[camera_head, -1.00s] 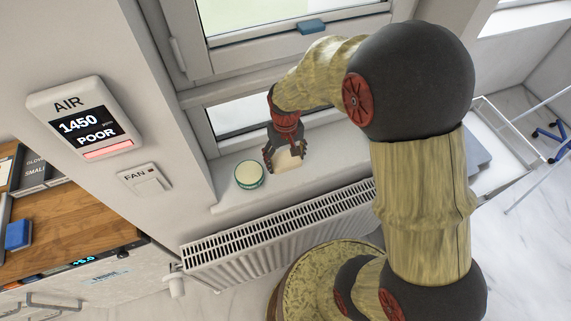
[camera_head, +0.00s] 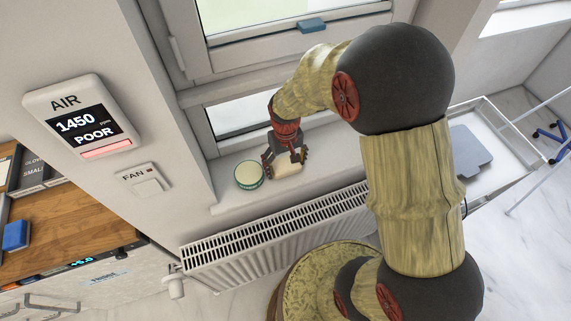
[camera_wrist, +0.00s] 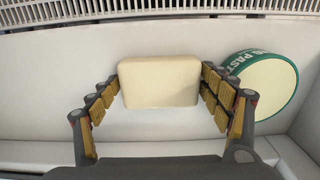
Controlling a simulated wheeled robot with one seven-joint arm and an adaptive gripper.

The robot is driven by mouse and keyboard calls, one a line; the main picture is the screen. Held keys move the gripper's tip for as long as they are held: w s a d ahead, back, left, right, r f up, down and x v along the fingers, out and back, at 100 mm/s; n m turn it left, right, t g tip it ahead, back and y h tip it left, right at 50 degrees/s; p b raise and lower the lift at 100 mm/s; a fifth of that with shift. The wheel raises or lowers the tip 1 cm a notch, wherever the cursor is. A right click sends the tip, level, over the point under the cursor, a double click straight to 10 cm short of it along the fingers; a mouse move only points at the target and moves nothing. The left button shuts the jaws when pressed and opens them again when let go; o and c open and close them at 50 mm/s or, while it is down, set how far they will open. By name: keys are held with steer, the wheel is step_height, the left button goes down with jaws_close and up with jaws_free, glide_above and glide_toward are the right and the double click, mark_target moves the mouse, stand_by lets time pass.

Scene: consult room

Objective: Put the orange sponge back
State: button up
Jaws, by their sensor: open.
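No orange sponge shows in either view. A pale cream block with rounded edges (camera_head: 290,169) lies on the white windowsill (camera_head: 325,147), and it also shows in the wrist view (camera_wrist: 160,84). My gripper (camera_head: 286,161) is open over the sill, with its fingers on either side of the block. In the wrist view, the fingertips of my gripper (camera_wrist: 160,76) come close to the block's left and right sides; whether they touch it I cannot tell. The fingers partly hide the block in the head view.
A round green-and-white tub (camera_head: 249,175) stands on the sill beside the gripper, close to the right fingers in the wrist view (camera_wrist: 268,86). A radiator (camera_head: 280,225) is below the sill. A blue block (camera_head: 312,26) sits on the window frame. A white tray trolley (camera_head: 490,112) stands at right.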

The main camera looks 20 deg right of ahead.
step_height(320, 180, up, 12)
steer(key=p, duration=0.2)
step_height(320, 180, up, 11)
steer(key=t, duration=0.2)
glide_above(286, 164)
steer(key=s, duration=0.5)
steer(key=s+r+t, duration=0.3)
steer(key=s+r, duration=0.5)
steer(key=s, duration=0.3)
steer(key=shift+s+t, duration=0.25)
steer(key=shift+t, duration=0.05)
steer(key=shift+f, duration=0.1)
